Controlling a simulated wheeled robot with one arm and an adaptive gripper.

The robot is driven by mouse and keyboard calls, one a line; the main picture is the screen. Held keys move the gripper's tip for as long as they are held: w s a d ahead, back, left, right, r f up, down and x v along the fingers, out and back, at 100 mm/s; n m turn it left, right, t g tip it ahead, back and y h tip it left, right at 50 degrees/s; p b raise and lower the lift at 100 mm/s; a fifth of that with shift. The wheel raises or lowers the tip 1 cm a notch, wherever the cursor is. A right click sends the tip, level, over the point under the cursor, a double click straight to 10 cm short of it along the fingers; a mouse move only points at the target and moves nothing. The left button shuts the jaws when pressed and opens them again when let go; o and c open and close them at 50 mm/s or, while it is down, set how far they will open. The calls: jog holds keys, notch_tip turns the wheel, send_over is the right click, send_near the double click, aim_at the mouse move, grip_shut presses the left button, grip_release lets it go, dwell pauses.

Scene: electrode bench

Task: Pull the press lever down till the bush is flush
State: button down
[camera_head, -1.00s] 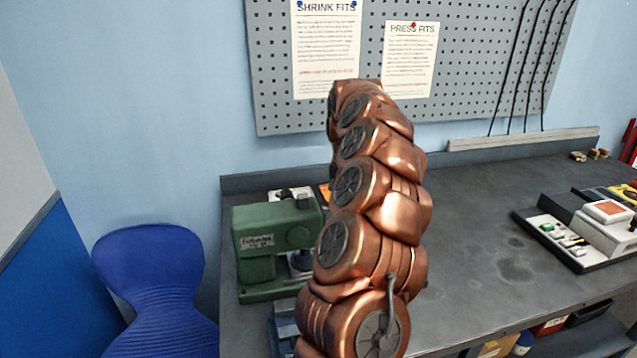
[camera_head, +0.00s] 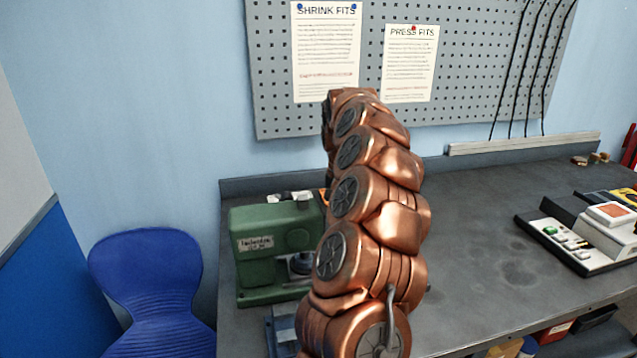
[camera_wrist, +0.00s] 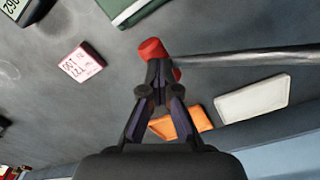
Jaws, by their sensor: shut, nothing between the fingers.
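The green press (camera_head: 277,241) stands on the bench at the left in the head view, partly behind my copper arm. In the wrist view a dark grey lever rod (camera_wrist: 245,57) enters from the right and ends in a red knob (camera_wrist: 151,48). My gripper (camera_wrist: 160,68) is shut and empty. Its fingertips overlap the red knob in the picture, and red shows on both sides of them. I cannot tell whether they touch it. The gripper is hidden in the head view. I cannot make out the bush.
The wrist view shows an orange tray (camera_wrist: 182,122), a white tray (camera_wrist: 252,99) and a pink labelled block (camera_wrist: 82,62). In the head view a control box (camera_head: 585,235) sits at the bench's right, and a blue chair (camera_head: 148,285) stands left. The bench (camera_head: 480,240) is clear between arm and box.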

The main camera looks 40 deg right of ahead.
jog(key=shift+a+f, duration=0.1)
jog(key=shift+f, duration=0.25)
jog(key=shift+w+a+f+b, duration=0.2)
jog(key=shift+a+f+b, duration=0.15)
jog(key=shift+f, duration=0.15)
jog(key=shift+w+a+f+b, duration=0.15)
jog(key=shift+a+f+b, duration=0.15)
jog(key=shift+f, duration=0.15)
dwell(0.4)
jog(key=shift+s+d+r+p, duration=0.25)
jog(key=shift+d+r, duration=0.2)
jog(key=shift+r, duration=0.3)
jog(key=shift+s+d+r+p, duration=0.2)
jog(key=shift+d+r+p, duration=0.15)
jog(key=shift+r, duration=0.35)
jog(key=shift+s+d+r+p, duration=0.2)
jog(key=shift+d+r, duration=0.3)
jog(key=shift+r, duration=0.25)
jog(key=shift+s+d+r+p, duration=0.2)
jog(key=shift+r+p, duration=0.2)
jog(key=shift+r, duration=0.4)
jog(key=shift+s+d+r+p, duration=0.1)
jog(key=shift+d+r+p, duration=0.2)
jog(key=shift+r, duration=0.55)
jog(key=shift+s+d+r+p, duration=0.15)
jog(key=shift+r+p, duration=0.3)
jog(key=shift+r, duration=0.45)
